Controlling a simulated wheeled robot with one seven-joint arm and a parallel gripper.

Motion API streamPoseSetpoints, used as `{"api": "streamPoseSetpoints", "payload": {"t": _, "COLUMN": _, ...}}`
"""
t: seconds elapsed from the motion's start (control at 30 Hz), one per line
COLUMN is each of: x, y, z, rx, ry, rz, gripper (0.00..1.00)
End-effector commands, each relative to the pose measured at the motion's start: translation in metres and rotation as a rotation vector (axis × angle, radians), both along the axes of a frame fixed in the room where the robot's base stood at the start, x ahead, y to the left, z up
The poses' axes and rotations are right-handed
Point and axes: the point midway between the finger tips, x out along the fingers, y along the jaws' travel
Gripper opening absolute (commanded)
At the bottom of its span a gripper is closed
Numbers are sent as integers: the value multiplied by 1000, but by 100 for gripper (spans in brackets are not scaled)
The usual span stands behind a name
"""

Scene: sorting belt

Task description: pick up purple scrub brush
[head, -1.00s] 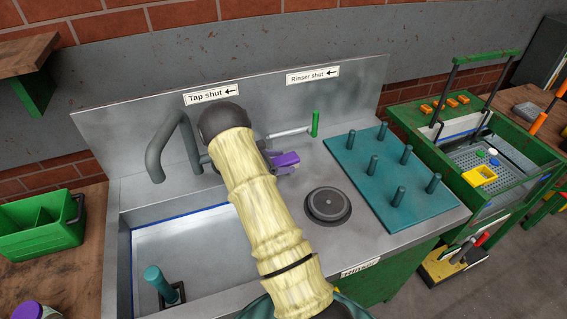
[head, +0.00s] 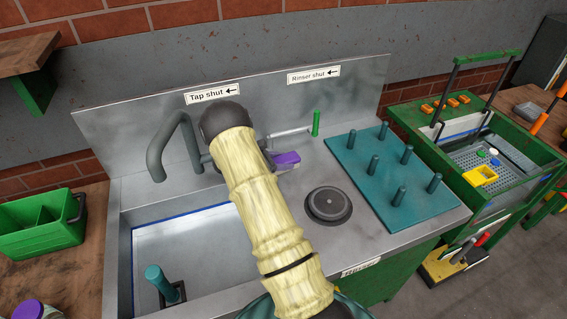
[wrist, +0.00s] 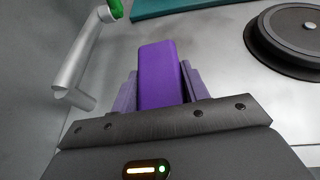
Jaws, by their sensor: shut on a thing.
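The purple scrub brush (head: 286,159) is at the back of the steel counter, partly hidden by my arm in the head view. In the wrist view the purple brush (wrist: 158,75) lies lengthwise between the two lighter purple fingers of my gripper (wrist: 157,88). My gripper is shut on it. The fingers in the head view are mostly hidden behind my arm. I cannot tell whether the brush touches the counter.
A tap lever with a green handle (head: 316,123) stands just behind the brush. A round black disc (head: 328,205) and a teal peg board (head: 385,205) lie to the right. The grey tap (head: 160,150) and the sink (head: 190,250) are left. Bare counter lies between brush and disc.

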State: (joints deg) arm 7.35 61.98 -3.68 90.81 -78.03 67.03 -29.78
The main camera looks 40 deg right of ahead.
Motion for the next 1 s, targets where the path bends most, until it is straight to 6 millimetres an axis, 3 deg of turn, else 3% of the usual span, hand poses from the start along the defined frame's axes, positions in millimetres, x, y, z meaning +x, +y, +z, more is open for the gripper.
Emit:
{"api": "streamPoseSetpoints", "payload": {"t": 0.27, "x": 1, "y": 0, "z": 17, "rx": -1, "ry": -3, "rz": 2, "gripper": 21}}
{"api": "streamPoseSetpoints", "payload": {"t": 0.7, "x": 0, "y": 0, "z": 93, "rx": 0, "ry": -2, "rz": 0, "gripper": 21}}
{"api": "streamPoseSetpoints", "payload": {"t": 1.0, "x": 0, "y": 0, "z": 101, "rx": 0, "ry": 0, "rz": 0, "gripper": 21}}
